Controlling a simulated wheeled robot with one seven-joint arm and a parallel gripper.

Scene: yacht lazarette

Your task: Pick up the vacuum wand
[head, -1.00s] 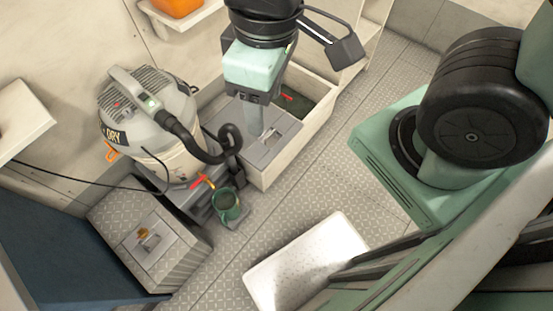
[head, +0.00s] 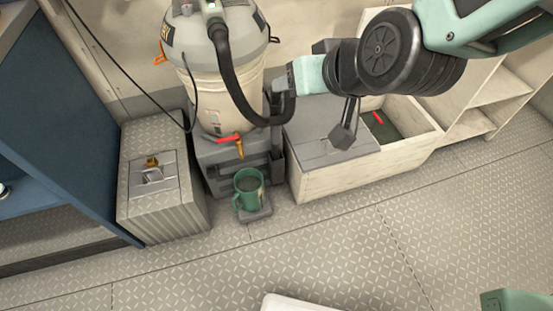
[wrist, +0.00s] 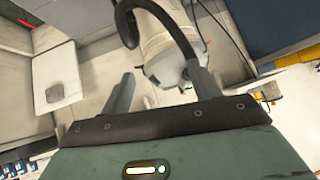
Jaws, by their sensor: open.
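The grey and cream vacuum (head: 220,70) stands on a dark grey base against the wall. Its black hose (head: 232,85) curves down from the top to a dark upright piece (head: 276,145) at the vacuum's right side, which looks like the wand; its outline is hard to tell from the base. My gripper (head: 279,88) is just above and right of the hose's end, pointing left. The hose (wrist: 160,12) and vacuum body (wrist: 163,50) show beyond the fingertips.
A green mug (head: 248,188) stands on a small grey plate before the base. A metal box (head: 160,205) with a latch is at left. A pale bin (head: 350,178) with a grey lid is below my arm. A white slab (head: 290,304) lies in front; the patterned floor between is clear.

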